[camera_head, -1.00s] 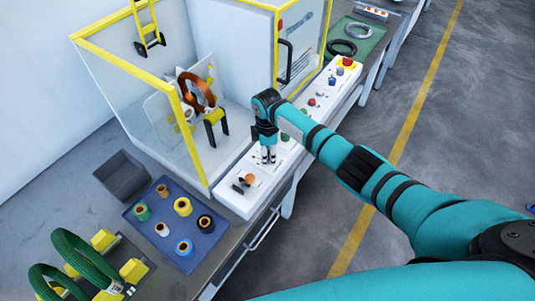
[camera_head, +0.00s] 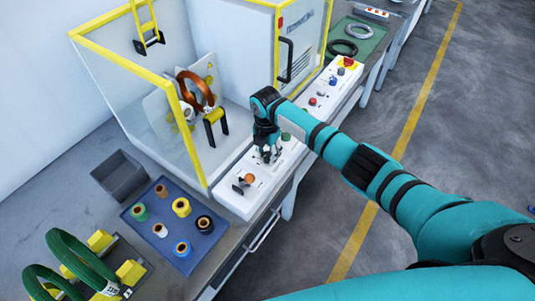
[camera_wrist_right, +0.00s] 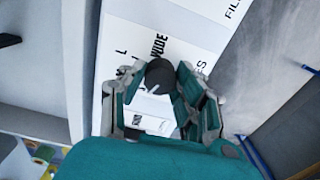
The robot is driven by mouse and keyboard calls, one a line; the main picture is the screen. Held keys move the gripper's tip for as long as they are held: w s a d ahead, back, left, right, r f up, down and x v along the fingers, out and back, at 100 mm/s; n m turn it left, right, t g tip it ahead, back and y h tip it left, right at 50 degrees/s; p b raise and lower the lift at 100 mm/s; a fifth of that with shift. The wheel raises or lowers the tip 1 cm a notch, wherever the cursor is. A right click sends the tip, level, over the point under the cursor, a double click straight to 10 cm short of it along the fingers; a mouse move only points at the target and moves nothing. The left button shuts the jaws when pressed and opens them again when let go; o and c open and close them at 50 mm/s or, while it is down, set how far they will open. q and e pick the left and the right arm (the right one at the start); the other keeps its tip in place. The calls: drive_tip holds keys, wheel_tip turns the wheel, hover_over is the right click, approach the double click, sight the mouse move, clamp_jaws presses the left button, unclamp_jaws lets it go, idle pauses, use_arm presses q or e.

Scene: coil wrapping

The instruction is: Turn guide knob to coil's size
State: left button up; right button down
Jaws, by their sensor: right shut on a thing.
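The guide knob (camera_wrist_right: 159,74) is a black round knob with a white pointer line. It sits on the white control panel (camera_head: 232,203) beside printed labels, one reading "WIDE". My right gripper (camera_head: 267,157) points down at the panel in the head view. In the right wrist view its fingers (camera_wrist_right: 157,95) are on both sides of the knob, shut on it. The copper-coloured coil (camera_head: 195,90) stands upright inside the machine, behind the panel. My left gripper is not in view.
A yellow-framed clear guard (camera_head: 172,85) surrounds the coil. An orange knob (camera_head: 249,178) is on the panel's near end. A blue mat (camera_head: 207,245) with several rolls, a grey bin (camera_head: 119,176) and green coils (camera_head: 78,258) are at the left.

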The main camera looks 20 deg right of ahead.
sight(267, 154)
drive_tip(key=shift+n, duration=0.7)
drive_tip(key=c, duration=0.9)
unclamp_jaws()
drive_tip(key=shift+c, duration=0.2)
drive_tip(key=shift+r, duration=0.1)
wheel_tip(267, 154, up, 12)
drive_tip(key=shift+a, duration=0.1)
